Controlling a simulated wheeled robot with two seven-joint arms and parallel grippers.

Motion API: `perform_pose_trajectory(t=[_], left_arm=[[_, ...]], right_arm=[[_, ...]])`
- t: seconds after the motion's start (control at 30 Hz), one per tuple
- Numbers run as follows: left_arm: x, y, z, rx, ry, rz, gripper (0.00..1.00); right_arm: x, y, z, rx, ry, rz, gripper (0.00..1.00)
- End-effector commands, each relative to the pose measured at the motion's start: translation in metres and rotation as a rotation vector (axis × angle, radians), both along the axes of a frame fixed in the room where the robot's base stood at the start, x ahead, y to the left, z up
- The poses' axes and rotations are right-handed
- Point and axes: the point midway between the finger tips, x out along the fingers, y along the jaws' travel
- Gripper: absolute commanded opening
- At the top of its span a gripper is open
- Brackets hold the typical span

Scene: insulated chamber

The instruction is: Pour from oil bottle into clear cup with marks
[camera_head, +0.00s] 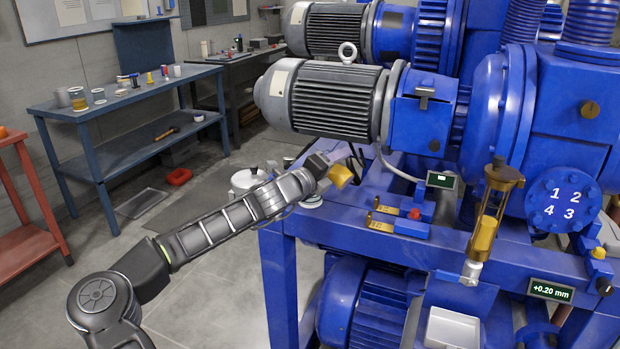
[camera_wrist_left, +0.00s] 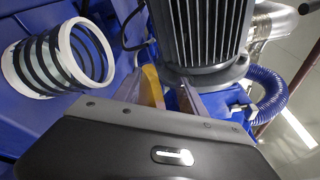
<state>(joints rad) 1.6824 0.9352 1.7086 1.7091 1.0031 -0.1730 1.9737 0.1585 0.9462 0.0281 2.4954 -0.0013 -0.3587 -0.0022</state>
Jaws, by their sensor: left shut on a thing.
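My left gripper (camera_head: 328,168) reaches over the left corner of the blue machine frame and is shut on a small yellow object, apparently the oil bottle (camera_head: 341,177), which is tilted. In the left wrist view a yellow part of it (camera_wrist_left: 152,84) shows between the fingers, and the rest is hidden. A pale open cup with dark ring marks (camera_wrist_left: 60,60) shows at the left of the wrist view, apart from the fingers. In the head view a pale object just below the gripper may be this cup. I cannot see any liquid flowing. My right gripper is not in view.
A grey motor (camera_head: 325,100) is close above the gripper. An amber-filled glass oiler (camera_head: 485,235) stands on the frame at right. A white pot (camera_head: 248,179) is behind my forearm. A blue bench (camera_head: 140,150) holds cups and small items. Open floor lies at left.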

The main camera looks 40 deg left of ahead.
Motion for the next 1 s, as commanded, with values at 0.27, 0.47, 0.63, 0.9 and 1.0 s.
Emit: perform_pose_trajectory(t=[0.27,0.47,0.63,0.9,1.0], left_arm=[[0.0,-0.0003,0.0019,-0.019,-0.002,0.0,0.02],[0.0,-0.0004,0.0027,-0.032,-0.001,0.0,0.02],[-0.0001,-0.0007,0.0035,-0.042,-0.002,0.001,0.02],[-0.0001,-0.001,0.0047,-0.06,-0.002,0.0,0.02],[0.0,-0.0012,0.005,-0.067,-0.003,0.0,0.02]], right_arm=[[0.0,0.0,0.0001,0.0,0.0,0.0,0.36],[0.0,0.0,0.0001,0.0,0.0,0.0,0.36],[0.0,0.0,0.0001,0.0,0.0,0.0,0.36],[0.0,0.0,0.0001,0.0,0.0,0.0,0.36],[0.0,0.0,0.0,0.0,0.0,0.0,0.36]])
